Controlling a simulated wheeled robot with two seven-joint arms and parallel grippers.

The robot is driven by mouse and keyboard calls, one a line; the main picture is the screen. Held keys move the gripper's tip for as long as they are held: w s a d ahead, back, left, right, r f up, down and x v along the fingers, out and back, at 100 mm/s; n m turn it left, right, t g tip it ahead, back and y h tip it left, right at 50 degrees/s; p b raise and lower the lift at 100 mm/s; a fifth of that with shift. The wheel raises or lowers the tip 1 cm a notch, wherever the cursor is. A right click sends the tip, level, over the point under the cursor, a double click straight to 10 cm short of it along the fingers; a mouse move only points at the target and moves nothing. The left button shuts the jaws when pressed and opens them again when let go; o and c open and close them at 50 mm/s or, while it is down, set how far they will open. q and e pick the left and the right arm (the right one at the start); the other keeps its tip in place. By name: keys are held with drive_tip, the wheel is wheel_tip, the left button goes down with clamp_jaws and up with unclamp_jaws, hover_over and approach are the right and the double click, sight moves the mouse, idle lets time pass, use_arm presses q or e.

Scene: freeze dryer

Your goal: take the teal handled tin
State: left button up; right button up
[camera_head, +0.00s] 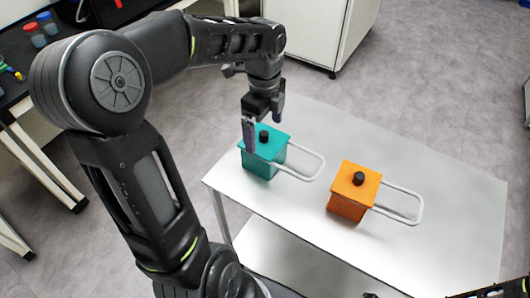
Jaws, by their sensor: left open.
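The teal handled tin (263,164) stands upright on the left part of a metal table. It has a black knob on its lid and a white loop handle (308,162) reaching out to the right. My left gripper (262,126) is open and empty, over the tin's back left side. One finger overlaps the tin's left edge in the picture; I cannot tell whether it touches. My right gripper does not show clearly; only dark arm parts appear at the bottom right.
An orange tin (347,203) with a black knob and white loop handle stands right of the teal one. The table (455,215) is otherwise bare. A white cabinet (308,32) stands behind. A black-topped bench (14,88) with small jars is at the left.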

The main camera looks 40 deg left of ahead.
sight(265, 142)
use_arm(q)
drive_tip(key=shift+w+f+p, duration=0.1)
drive_tip(key=shift+f+p, duration=0.25)
drive_tip(key=shift+f, duration=2.35)
drive_tip(key=shift+c, duration=0.6)
drive_tip(key=shift+r, duration=0.1)
drive_tip(key=c, duration=1.6)
